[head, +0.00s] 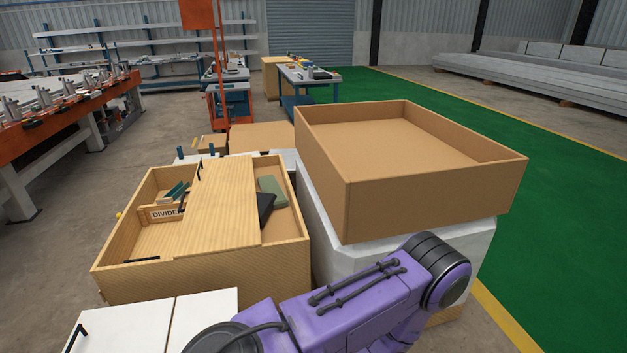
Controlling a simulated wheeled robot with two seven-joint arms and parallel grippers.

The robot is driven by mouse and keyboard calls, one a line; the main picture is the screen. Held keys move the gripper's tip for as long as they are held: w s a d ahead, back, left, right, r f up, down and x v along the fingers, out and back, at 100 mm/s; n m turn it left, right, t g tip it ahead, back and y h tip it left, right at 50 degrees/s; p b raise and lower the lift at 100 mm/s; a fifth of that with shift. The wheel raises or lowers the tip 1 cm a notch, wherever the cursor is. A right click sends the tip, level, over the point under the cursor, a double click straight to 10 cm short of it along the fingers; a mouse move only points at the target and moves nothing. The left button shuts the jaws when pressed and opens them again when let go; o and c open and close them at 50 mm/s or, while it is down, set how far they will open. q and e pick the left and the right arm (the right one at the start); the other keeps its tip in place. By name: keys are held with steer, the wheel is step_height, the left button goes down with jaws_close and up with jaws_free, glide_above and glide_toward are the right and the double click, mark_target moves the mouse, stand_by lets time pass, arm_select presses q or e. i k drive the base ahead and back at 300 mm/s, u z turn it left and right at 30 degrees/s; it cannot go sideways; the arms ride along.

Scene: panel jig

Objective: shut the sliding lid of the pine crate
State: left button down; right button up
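The pine crate (280,262) stands at left centre in the head view. Its pale wooden sliding lid (222,205) lies across the middle of the top, with open gaps on both its left and right sides. A dark upright handle (200,170) shows near the lid's far left edge. In the right gap are a green block (270,188) and a black piece (265,207), partly hidden by the lid. Neither gripper shows; only a purple arm link of mine crosses the bottom.
A large open cardboard-brown box (440,190) stands on a white pedestal (330,240) close to the crate's right. White panels with a black handle (76,338) lie in front. An orange-framed bench (75,125) is at left. Green floor (560,230) is clear at right.

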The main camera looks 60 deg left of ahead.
mark_target(221, 214)
steer(key=i, duration=0.95)
steer(key=u, duration=2)
steer(key=i, duration=1)
